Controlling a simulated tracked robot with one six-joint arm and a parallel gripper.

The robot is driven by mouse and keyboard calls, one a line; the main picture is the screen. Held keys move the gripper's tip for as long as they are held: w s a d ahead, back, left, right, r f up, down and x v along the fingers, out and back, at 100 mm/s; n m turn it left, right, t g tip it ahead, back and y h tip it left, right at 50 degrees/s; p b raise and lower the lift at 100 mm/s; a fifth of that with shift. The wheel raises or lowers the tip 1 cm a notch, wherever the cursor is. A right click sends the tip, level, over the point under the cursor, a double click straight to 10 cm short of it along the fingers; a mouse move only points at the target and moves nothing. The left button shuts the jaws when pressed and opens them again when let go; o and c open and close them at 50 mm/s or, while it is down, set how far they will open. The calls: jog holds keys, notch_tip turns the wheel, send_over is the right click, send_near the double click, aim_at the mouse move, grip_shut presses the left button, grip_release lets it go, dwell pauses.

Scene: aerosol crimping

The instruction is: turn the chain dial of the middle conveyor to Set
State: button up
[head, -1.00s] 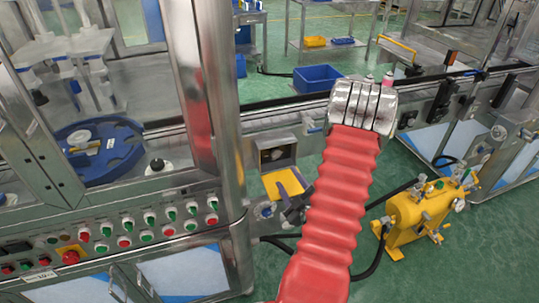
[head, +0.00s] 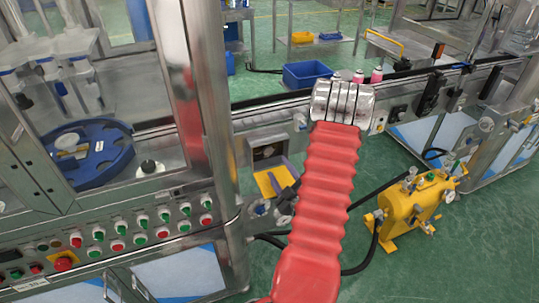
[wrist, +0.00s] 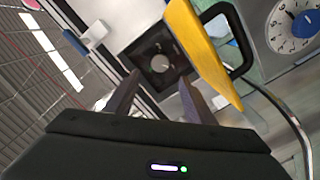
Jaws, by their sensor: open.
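In the wrist view a round grey knob (wrist: 160,63) sits in a dark square recess, ahead of my gripper (wrist: 155,97). The two dark fingers are apart and empty, and the knob shows beyond the gap, not touched. A white-faced dial (wrist: 295,25) with a blue pointer is at the upper right, cut by the frame edge. I cannot read its marks, nor tell which of the two is the chain dial. In the head view a grey box (head: 268,151) with a dark opening hangs on the conveyor side. My red arm hides much of the area right of it.
A yellow plate (wrist: 205,50) with a black handle stands close to the right finger. A yellow panel (head: 266,186) shows below the box. A control panel of buttons (head: 120,232) lies left, a yellow pump (head: 405,205) right. Pink bottles (head: 367,76) stand on the conveyor.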

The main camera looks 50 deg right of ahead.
aim_at(268, 152)
jog(key=x, duration=0.9)
jog(key=shift+w+d, duration=0.15)
jog(key=shift+w, duration=0.15)
jog(key=shift+c, duration=0.7)
jog(key=c, duration=0.9)
